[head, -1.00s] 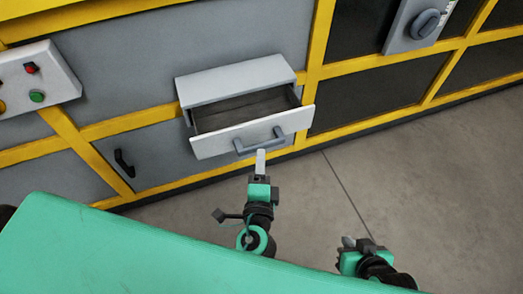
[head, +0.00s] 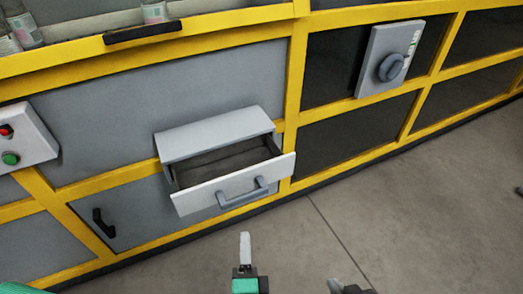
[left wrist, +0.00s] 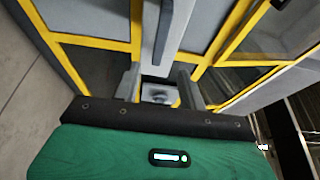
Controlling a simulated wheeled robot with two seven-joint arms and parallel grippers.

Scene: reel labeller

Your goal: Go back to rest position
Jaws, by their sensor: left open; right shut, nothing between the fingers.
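My left gripper (head: 245,247) is at the bottom of the head view, below the pulled-out drawer and apart from its handle (head: 243,193). In the left wrist view its two fingers (left wrist: 160,88) stand apart with nothing held between them. My right gripper (head: 337,287) shows only its tip at the bottom edge, right of the left one. It is shut and holds nothing; the rest of it is cut off by the frame.
The white drawer (head: 187,201) stands open from the yellow-framed grey machine (head: 165,80). A button box (head: 22,140) is at the left and a rotary switch (head: 391,68) at the upper right. Bare floor (head: 430,215) lies at the right.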

